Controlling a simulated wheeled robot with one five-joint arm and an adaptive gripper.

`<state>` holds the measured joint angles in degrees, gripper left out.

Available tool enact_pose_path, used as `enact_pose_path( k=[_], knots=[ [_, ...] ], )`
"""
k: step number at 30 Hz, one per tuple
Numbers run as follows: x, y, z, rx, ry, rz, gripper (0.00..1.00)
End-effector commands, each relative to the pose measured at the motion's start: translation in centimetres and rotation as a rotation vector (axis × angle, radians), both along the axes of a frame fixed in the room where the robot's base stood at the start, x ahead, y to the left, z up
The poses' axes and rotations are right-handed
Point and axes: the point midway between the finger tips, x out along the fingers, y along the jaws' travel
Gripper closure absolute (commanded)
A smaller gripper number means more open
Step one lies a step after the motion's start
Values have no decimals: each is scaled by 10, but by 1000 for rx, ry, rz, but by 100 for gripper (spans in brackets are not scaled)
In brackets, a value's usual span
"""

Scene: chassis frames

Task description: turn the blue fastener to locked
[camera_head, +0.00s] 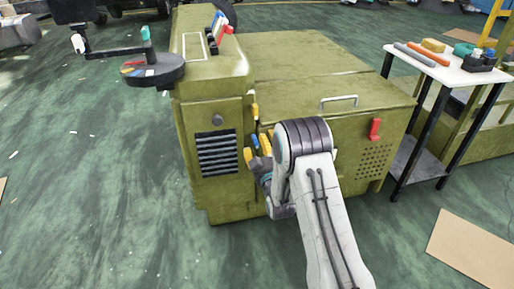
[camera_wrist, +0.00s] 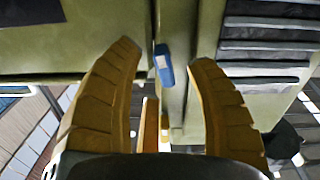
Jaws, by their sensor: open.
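The blue fastener (camera_wrist: 164,66) sits on the narrow olive strip between two panels of the machine. In the wrist view it lies between the tips of my gripper's fingers, with a gap on each side. It has a pale patch on one side. My gripper (camera_wrist: 166,54) is open, its two yellow fingers apart and holding nothing. In the head view the blue fastener (camera_head: 254,141) is a small spot beside my gripper (camera_head: 257,152), at the corner right of the louvred vent. I cannot tell how far the fingers are from the panel.
A yellow fastener (camera_head: 254,111) sits higher on the same corner. A louvred vent (camera_head: 217,154) is to the left, a red latch (camera_head: 375,129) and metal handle (camera_head: 339,102) to the right. A round tray (camera_head: 152,73) sticks out at upper left; a tool cart (camera_head: 455,66) stands right.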

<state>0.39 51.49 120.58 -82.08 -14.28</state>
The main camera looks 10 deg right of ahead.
Motion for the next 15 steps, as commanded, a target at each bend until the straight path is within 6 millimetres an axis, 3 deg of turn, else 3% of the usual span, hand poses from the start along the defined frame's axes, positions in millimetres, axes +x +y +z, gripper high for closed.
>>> enact_pose_path(
  k=[9, 15],
  knots=[
    [25, 0, 0, 1, -2, 0, 50],
    [32, 0, 1, 1, -1, 0, 50]
  ],
)
